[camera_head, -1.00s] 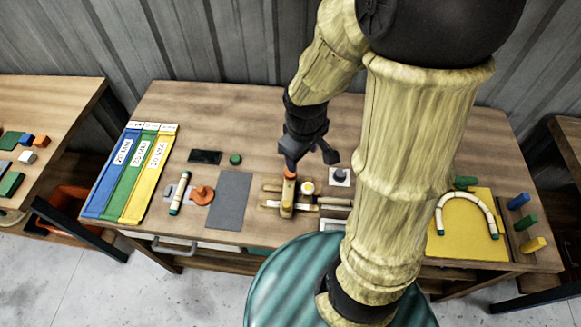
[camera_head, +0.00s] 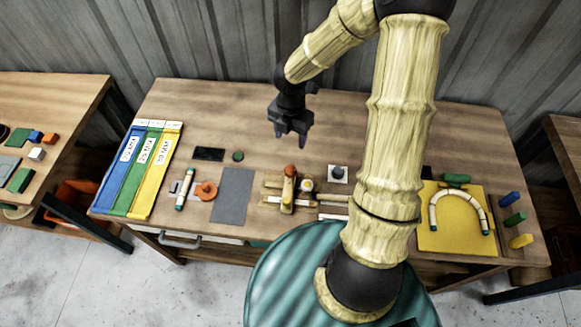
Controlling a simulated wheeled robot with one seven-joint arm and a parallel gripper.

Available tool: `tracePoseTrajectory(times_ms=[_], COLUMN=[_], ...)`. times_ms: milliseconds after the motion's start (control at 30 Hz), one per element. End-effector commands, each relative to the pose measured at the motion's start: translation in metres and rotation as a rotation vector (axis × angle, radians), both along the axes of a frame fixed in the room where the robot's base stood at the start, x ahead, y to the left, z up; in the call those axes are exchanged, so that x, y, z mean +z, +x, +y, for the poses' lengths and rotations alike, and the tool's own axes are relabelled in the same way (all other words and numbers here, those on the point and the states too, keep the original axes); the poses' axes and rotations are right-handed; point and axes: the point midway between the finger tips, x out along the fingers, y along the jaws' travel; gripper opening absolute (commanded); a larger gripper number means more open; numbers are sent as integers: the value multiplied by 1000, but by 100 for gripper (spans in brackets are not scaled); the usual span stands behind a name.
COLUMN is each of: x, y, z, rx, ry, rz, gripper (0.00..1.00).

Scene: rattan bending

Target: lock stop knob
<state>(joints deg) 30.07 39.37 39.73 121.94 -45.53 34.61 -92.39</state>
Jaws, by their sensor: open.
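A small wooden bending jig (camera_head: 287,203) sits at the middle of the table. An orange knob (camera_head: 290,170) tops the far end of its upright bar, and a pale round peg (camera_head: 306,185) stands beside the bar. I take the orange knob for the stop knob; no label shows, and I cannot tell whether it is locked. My gripper (camera_head: 290,137) is open and empty, pointing down behind the jig, apart from the knob. A dark knob (camera_head: 338,172) stands on a pale square plate right of the jig.
Blue, green and yellow labelled strips (camera_head: 140,165) lie at left. A grey mat (camera_head: 232,195), orange disc (camera_head: 206,191) and rattan piece (camera_head: 185,189) lie left of the jig. A bent rattan arch (camera_head: 462,207) rests on a yellow board (camera_head: 455,242) at right. The back middle is clear.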

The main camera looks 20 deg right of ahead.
Motion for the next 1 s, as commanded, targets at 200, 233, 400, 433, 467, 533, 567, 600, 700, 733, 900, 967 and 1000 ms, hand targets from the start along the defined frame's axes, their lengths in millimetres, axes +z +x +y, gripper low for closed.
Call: tracePoseTrajectory(times_ms=[200,233,400,433,467,533,567,600,700,733,900,967,1000], x=[-9,-13,-38,-44,-49,-61,-67,-74,-92,-97,-127,-138,-145], y=[0,0,-1,-1,-1,-1,-1,-1,-2,-1,-1,-1,-1], z=[0,0,2,2,2,3,2,3,3,3,3,3,3], rx=[-3,-3,1,1,2,3,3,3,5,4,4,4,3], ry=[0,-1,1,0,-1,0,-1,0,0,-1,-1,-1,-1], rz=[1,2,4,4,4,4,4,4,4,4,3,3,4], gripper=[57,57,57,57,57,57,57,57,57,57,57,57,57])
